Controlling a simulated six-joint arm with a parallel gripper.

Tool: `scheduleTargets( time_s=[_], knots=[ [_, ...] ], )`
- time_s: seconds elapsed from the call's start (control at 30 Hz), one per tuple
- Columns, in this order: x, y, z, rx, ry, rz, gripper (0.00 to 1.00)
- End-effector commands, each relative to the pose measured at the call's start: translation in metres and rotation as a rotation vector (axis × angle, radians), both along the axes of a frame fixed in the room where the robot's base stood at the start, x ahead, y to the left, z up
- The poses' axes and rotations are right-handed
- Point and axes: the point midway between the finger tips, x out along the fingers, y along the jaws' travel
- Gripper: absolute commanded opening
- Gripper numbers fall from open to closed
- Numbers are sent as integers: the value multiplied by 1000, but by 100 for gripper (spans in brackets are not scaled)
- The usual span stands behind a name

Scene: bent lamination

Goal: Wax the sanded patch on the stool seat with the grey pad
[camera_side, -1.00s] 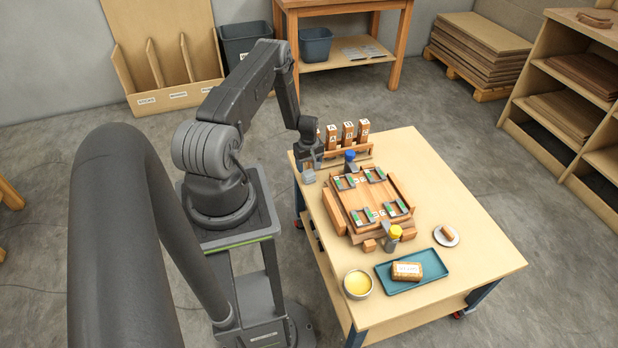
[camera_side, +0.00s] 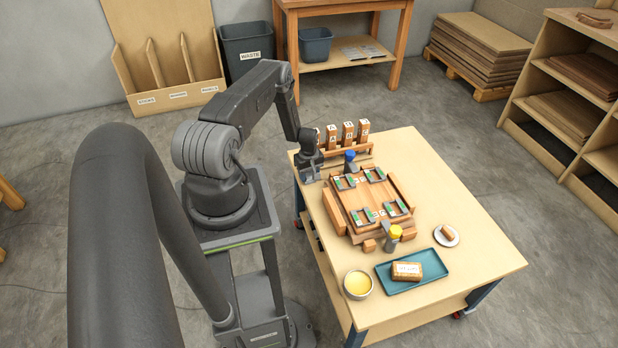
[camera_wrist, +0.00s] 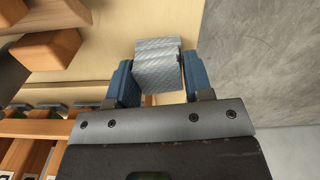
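The stool seat (camera_side: 366,205) appears to be the square wooden panel on the bench, with small grey-and-green clamp pieces near its corners. I cannot make out the sanded patch. My gripper (camera_side: 309,178) is low over the bench's far left corner, left of the seat and apart from it. In the wrist view, the blue fingers of my gripper (camera_wrist: 160,82) stand on both sides of the grey pad (camera_wrist: 157,68) and hold it. The pad has a ribbed, woven-looking face. Whether it touches the bench is unclear.
A rack of labelled wooden blocks (camera_side: 348,132) stands just right of my gripper. Blue-capped (camera_side: 350,157) and yellow-capped (camera_side: 395,233) pieces stand beside the seat. A yellow-filled bowl (camera_side: 358,284), teal tray (camera_side: 385,287) and white dish (camera_side: 446,244) are nearer. The bench's right side is clear.

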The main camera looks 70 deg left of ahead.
Motion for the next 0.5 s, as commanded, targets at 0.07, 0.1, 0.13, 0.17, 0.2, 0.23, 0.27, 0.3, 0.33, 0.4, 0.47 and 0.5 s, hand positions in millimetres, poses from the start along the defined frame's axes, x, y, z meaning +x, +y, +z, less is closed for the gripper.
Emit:
scheduleTargets(
  time_s=[0.07,0.1,0.13,0.17,0.2,0.23,0.27,0.3,0.33,0.4,0.47,0.5],
  knots=[
    [0,0,0,0,0,0,39],
    [0,0,0,0,0,0,35],
    [0,0,0,0,0,0,32],
    [0,0,0,0,0,0,29],
    [0,0,0,0,0,0,26],
    [0,0,0,0,0,0,23],
    [0,0,0,0,0,0,20],
    [0,0,0,0,0,0,16],
    [0,0,0,0,0,0,13],
    [0,0,0,0,0,0,11],
    [0,0,2,0,0,0,10],
    [0,1,4,1,-1,0,10]
  ],
)
